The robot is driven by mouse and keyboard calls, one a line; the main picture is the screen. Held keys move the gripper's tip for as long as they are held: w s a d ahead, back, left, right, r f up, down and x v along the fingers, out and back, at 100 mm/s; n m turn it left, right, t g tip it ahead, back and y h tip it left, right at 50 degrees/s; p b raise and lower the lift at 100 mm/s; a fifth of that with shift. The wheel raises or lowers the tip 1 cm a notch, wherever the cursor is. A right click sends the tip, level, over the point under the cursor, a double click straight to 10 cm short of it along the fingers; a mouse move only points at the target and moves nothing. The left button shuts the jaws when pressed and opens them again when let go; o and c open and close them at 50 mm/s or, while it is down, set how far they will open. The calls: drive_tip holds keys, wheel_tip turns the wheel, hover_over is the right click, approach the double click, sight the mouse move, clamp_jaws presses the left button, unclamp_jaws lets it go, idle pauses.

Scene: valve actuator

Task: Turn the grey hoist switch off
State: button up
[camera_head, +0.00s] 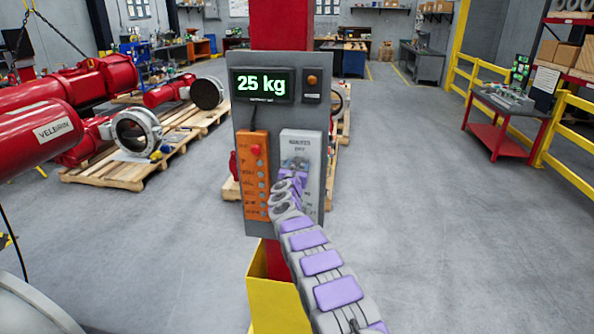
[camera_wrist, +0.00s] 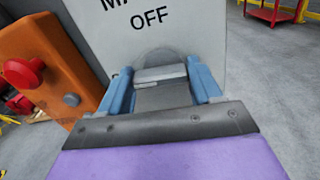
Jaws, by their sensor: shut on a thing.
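The grey hoist switch (camera_head: 314,150) is a light grey box on the lower right of the dark panel, with "OFF" printed above its knob. In the wrist view its plate (camera_wrist: 190,35) fills the top middle, and the grey switch knob (camera_wrist: 158,58) shows below the "OFF" label. My gripper (camera_head: 294,166) reaches up to the switch from below. In the wrist view its blue fingers (camera_wrist: 161,84) stand on either side of the knob's grey handle and are shut on it. The gripper hides the lower part of the knob, and the handle's exact angle is hard to tell.
An orange control box (camera_head: 255,175) with a red button sits close to the left of the switch. A display reading "25 kg" (camera_head: 263,84) is above. The panel hangs on a red post (camera_head: 280,25) with a yellow base (camera_head: 275,300). Open floor lies right.

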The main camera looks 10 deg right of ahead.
drive_tip(key=shift+s+d+r+m+b, duration=0.1)
drive_tip(key=shift+m+b, duration=1.9)
drive_tip(key=shift+m, duration=0.7)
drive_tip(key=shift+w+d+r+m+b, duration=0.1)
drive_tip(key=shift+d+m+b, duration=0.05)
drive_tip(key=shift+m+b, duration=2.2)
drive_tip(key=shift+s+d+r+m+b, duration=0.1)
drive_tip(key=shift+m+b, duration=1.5)
drive_tip(key=shift+m, duration=1.45)
drive_tip(key=shift+f, duration=0.1)
drive_tip(key=o, duration=1.1)
drive_tip(key=shift+d+f, duration=0.1)
drive_tip(key=shift+f, duration=0.05)
drive_tip(key=shift+c, duration=0.2)
drive_tip(key=shift+s+b, duration=0.1)
drive_tip(key=shift+b, duration=0.25)
